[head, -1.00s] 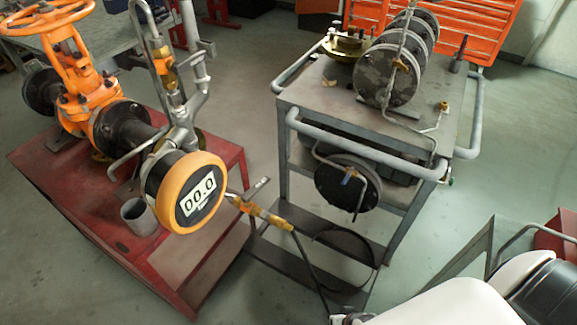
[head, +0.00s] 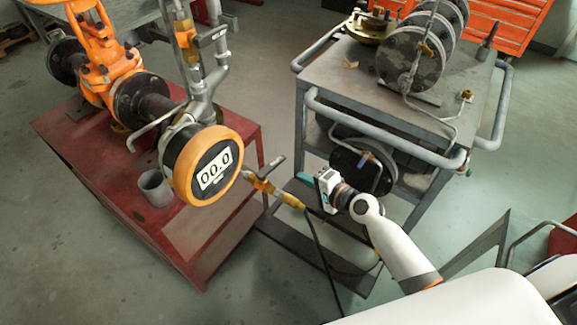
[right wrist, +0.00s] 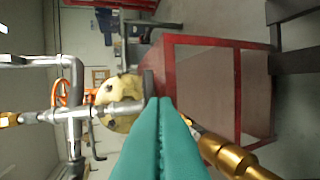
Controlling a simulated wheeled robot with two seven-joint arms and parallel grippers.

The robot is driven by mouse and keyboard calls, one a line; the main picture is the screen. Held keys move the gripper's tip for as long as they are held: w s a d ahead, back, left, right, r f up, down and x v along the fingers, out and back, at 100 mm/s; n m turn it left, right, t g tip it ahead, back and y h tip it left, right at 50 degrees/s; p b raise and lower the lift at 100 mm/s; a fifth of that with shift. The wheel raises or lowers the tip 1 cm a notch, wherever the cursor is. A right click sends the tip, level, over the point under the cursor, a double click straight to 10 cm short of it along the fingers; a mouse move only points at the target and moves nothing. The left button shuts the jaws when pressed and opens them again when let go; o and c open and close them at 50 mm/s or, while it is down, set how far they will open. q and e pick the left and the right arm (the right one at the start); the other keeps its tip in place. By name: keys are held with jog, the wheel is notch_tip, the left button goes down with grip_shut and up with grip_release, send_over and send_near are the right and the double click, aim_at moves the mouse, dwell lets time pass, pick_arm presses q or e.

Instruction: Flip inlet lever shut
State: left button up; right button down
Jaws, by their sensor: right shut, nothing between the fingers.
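The inlet valve is a brass fitting (head: 262,185) right of the round gauge in the head view, with a black hose leading away. Its flat grey lever (head: 273,165) sticks up and right from the body, at an angle to the brass line. My right gripper (head: 304,178) is shut and empty, with teal fingertips a short way right of the lever, apart from it in the head view. In the right wrist view the teal fingers (right wrist: 160,130) are together, and brass fittings (right wrist: 232,158) show at lower right. My left gripper is not in view.
The gauge (head: 210,170) reads 00.0 above the red stand (head: 215,235). An orange handwheel valve (head: 105,65) stands at left. A grey cart (head: 350,90) with round flanges is close behind my right gripper. A second valve lever (head: 212,37) sits higher up.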

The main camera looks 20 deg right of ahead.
aim_at(282, 161)
jog(key=x, duration=0.4)
jog(key=r+x, duration=0.1)
jog(key=x, duration=0.1)
jog(key=shift+w+a, duration=0.25)
jog(key=shift+w, duration=0.15)
jog(key=shift+w+f+b, duration=0.1)
jog(key=shift+w+b, duration=0.25)
jog(key=shift+w, duration=0.4)
